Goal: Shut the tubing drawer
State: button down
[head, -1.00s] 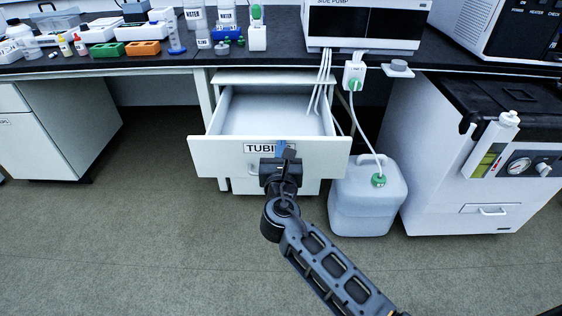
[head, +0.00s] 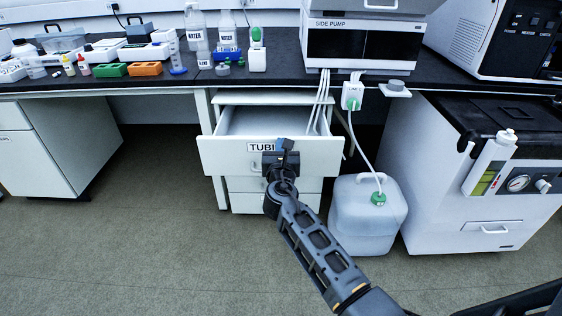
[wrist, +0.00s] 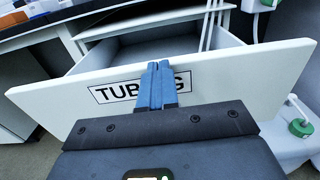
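The tubing drawer (head: 225,158) is a white drawer under the black bench, partly open, with a label starting "TUBI" on its front. Its inside looks empty. My gripper (head: 284,146) is at the middle of the drawer front. In the wrist view the drawer front (wrist: 240,80) fills the middle, and the blue fingertips of my gripper (wrist: 157,82) lie together over the label, hiding some letters. The fingers look closed with nothing between them. They appear to be at or against the front panel; exact contact cannot be told.
A white jug (head: 366,215) with a green cap and tube stands on the floor right of the drawer. Thin white tubes (head: 319,103) hang from the bench beside the drawer's right side. A white cabinet (head: 440,190) stands further right. The floor at left is clear.

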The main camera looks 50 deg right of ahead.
jog(key=b+x, duration=0.8)
jog(key=x, duration=1.3)
jog(key=shift+w+d+b, duration=0.15)
jog(key=shift+d+b, duration=0.15)
jog(key=shift+b, duration=0.1)
jog(key=shift+w+d, duration=0.35)
jog(key=shift+r+b, duration=0.25)
jog(key=shift+b, duration=0.05)
jog(key=shift+r, duration=0.1)
